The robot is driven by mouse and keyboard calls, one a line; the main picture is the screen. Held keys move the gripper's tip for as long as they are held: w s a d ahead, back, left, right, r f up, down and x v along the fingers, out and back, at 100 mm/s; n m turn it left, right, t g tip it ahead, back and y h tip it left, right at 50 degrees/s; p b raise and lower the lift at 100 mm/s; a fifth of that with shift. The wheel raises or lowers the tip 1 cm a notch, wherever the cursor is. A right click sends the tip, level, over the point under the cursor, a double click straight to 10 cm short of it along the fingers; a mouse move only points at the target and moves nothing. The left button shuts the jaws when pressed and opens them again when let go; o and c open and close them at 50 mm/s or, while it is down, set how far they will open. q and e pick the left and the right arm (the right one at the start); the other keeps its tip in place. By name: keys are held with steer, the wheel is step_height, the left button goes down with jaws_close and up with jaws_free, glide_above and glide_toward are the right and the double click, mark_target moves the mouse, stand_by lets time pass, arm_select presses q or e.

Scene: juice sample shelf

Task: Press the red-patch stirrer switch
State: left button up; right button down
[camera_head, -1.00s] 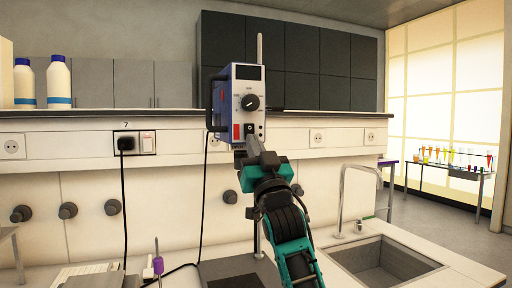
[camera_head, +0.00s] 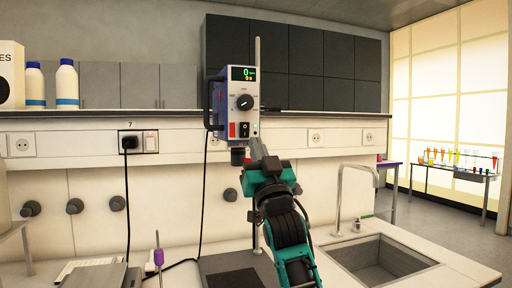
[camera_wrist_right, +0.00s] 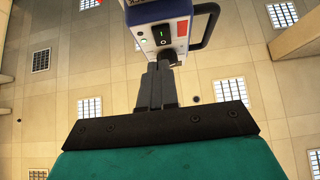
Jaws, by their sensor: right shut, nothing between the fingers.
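The stirrer (camera_head: 220,105) is a blue and white box on a stand, with a dark knob (camera_head: 245,102) and a lit display (camera_head: 243,73) showing 0. Its black rocker switch (camera_head: 244,129) sits low on the front, beside a red patch (camera_head: 232,130). A small green light glows beside the switch. The right wrist view also shows the switch (camera_wrist_right: 161,37) and the red patch (camera_wrist_right: 182,29). My right gripper (camera_head: 256,147) is shut and empty, its tips just below the switch with the rocker visible above them. The tips (camera_wrist_right: 160,68) look apart from the switch. My left gripper is out of view.
A sink (camera_head: 382,262) with a tap is at the right. White bottles (camera_head: 67,85) stand on the shelf at left. Black cables hang by the wall. A purple-handled tool (camera_head: 158,260) stands on the bench at left.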

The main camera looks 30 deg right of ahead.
steer(key=s+a+f+b, duration=0.1)
steer(key=s+f+b, duration=0.1)
steer(key=s+f, duration=0.3)
step_height(320, 180, down, 3)
steer(key=shift+s+a+r, duration=0.1)
steer(key=shift+s+a, duration=0.05)
